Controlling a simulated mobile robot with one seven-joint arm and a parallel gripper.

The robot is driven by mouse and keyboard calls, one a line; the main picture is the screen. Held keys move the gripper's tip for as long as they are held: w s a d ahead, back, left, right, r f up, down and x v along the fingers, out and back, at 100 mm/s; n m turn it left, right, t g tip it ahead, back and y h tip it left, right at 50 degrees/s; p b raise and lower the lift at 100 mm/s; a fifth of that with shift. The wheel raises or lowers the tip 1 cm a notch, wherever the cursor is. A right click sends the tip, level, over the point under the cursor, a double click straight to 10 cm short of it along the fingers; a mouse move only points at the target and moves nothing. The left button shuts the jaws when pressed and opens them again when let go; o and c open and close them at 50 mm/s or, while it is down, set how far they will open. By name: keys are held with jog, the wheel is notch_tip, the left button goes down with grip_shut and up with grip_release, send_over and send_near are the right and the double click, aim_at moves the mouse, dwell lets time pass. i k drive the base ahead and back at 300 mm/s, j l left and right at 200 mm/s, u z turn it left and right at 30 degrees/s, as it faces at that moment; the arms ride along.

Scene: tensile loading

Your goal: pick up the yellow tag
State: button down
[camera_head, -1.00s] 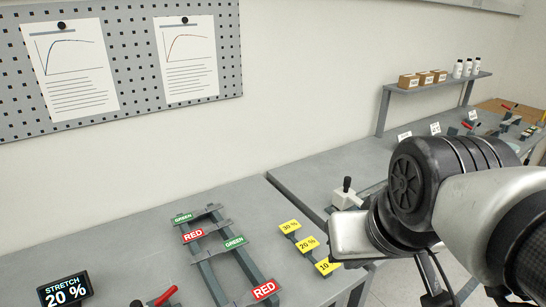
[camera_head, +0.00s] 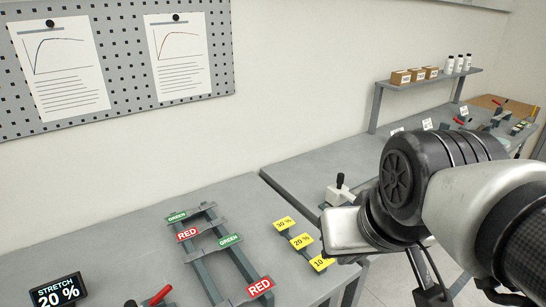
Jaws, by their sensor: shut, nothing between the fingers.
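Three yellow tags stand in a slanting row on the grey bench: "30 %" (camera_head: 283,224) at the back, "20 %" (camera_head: 302,241) in the middle and "10 %" (camera_head: 320,263) in front. They sit on small dark holders just left of my arm. The right part of the "10 %" tag is close to my arm's silver link. A black display (camera_head: 58,293) at the lower left reads "STRETCH 20 %". My arm comes in from the right, over the bench edge. My gripper is not visible.
A grey frame (camera_head: 240,262) with red and green labels stands left of the tags. A red-handled lever (camera_head: 160,294) is at the bottom. A white block with a black knob (camera_head: 340,190) stands behind my arm. A shelf (camera_head: 425,82) holds boxes and bottles.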

aim_at(302, 241)
jog(key=l+u, duration=0.25)
jog(key=l, duration=0.15)
jog(key=l+u, duration=0.25)
jog(key=l, duration=0.15)
jog(key=i+j, duration=0.1)
jog(key=i, duration=0.2)
jog(key=l+u, duration=0.25)
jog(key=u, duration=0.25)
jog(key=i+l, duration=0.05)
